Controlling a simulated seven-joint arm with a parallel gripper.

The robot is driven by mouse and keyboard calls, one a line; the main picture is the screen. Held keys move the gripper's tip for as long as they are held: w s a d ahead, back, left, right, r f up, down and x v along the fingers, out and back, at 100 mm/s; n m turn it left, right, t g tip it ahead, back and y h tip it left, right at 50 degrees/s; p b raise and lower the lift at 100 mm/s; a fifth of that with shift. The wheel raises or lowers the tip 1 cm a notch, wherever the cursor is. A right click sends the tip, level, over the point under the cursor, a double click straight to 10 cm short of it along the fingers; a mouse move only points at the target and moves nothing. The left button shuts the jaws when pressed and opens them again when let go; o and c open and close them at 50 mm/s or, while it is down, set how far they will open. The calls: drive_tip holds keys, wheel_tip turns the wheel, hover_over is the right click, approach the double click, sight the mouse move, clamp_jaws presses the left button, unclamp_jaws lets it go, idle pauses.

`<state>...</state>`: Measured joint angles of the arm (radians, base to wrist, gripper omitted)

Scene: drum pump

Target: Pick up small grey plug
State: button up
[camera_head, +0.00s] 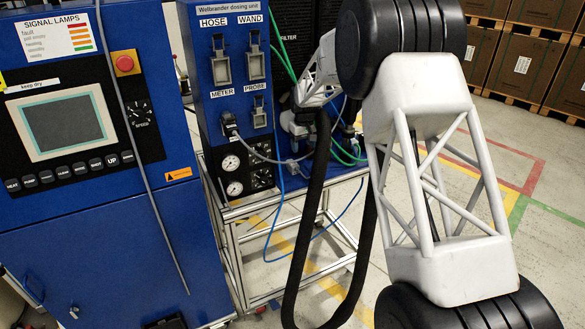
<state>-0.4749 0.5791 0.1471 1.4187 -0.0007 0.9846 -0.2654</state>
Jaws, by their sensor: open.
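A small dark grey plug (229,124) sits at the METER socket on the front of the blue dosing unit (208,60). A grey cable runs from it down and to the right. My white arm reaches in from the right, and its far end is beside the dosing unit, to the right of the plug. Pale parts show at that end, but I cannot make out gripper fingers or what lies between them. The end is apart from the plug in the picture.
Latched HOSE (221,68), WAND (255,62) and PROBE (260,116) sockets surround the METER socket. A thick black hose (306,230) loops down in front of the metal frame (245,240). Green and blue lines hang behind. A blue control cabinet (100,235) stands left.

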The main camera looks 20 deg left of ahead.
hover_over(294, 165)
drive_tip(key=shift+n, duration=0.3)
drive_tip(key=f, duration=0.4)
drive_tip(key=shift+w+a, duration=0.1)
drive_tip(key=shift+w, duration=0.3)
drive_tip(key=shift+f, duration=0.1)
drive_tip(key=shift+f, duration=1.2)
drive_tip(key=shift+f, duration=0.1)
drive_tip(key=shift+s+f, duration=0.15)
drive_tip(key=shift+f, duration=1.1)
drive_tip(key=shift+s+f, duration=0.15)
drive_tip(key=shift+f, duration=1.1)
drive_tip(key=c, duration=1.1)
drive_tip(key=shift+r, duration=0.15)
